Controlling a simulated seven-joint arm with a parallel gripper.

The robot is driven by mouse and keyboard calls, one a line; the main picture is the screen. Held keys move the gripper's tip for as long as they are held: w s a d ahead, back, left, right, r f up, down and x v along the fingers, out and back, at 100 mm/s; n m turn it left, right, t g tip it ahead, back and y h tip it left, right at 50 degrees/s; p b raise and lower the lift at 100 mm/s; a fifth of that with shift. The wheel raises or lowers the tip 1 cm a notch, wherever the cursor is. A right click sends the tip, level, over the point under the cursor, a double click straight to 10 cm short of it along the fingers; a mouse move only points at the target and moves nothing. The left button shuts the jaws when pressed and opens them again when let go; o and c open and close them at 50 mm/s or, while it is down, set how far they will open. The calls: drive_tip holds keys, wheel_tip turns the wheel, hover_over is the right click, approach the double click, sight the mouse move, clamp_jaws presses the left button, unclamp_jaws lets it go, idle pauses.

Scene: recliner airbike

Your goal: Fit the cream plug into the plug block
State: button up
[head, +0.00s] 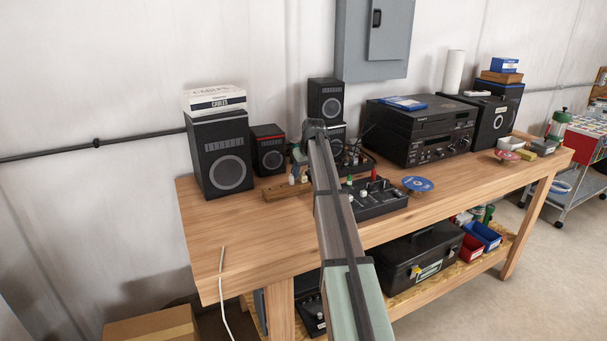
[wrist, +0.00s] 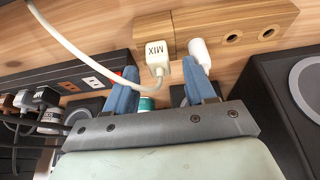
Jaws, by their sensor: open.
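An off-white plug marked MIX (wrist: 154,51), with a pale cable, shows at the near edge of the wooden plug block (wrist: 225,22) in the wrist view. Whether it is seated in a hole cannot be told. A rounder white plug (wrist: 198,50) is beside it to the right, partly behind a finger. Further right, the block has two empty round holes. My gripper (wrist: 161,70) is open, with blue fingers on either side of the MIX plug and no clear contact.
Black speakers (head: 221,152) stand behind and left of the block. A black mixer (head: 377,203) is to the right. The bench front left (head: 235,255) is mostly clear.

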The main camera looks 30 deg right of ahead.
sight(304, 175)
wheel_tip(304, 175, up, 8)
drive_tip(key=shift+f, duration=0.1)
drive_tip(key=w+d+f, duration=0.1)
drive_tip(key=d+f, duration=0.1)
drive_tip(key=d, duration=0.1)
drive_tip(key=w+d+f, duration=0.2)
drive_tip(key=d, duration=0.2)
drive_tip(key=w+d+f, duration=0.1)
drive_tip(key=w+d, duration=0.1)
drive_tip(key=d, duration=0.2)
drive_tip(key=shift+d+f, duration=0.25)
drive_tip(key=shift+f, duration=0.15)
drive_tip(key=f, duration=0.3)
drive_tip(key=shift+d+f, duration=0.3)
drive_tip(key=v, duration=1.3)
drive_tip(key=s+d+f+m+h, duration=0.1)
drive_tip(key=s+d, duration=0.3)
drive_tip(key=d, duration=0.4)
drive_tip(key=s+d+f+m+h, duration=0.2)
drive_tip(key=s+d+m, duration=0.2)
drive_tip(key=d, duration=0.4)
drive_tip(key=shift+d+m+h, duration=0.3)
drive_tip(key=shift+d+h, duration=0.05)
drive_tip(key=shift+h, duration=0.05)
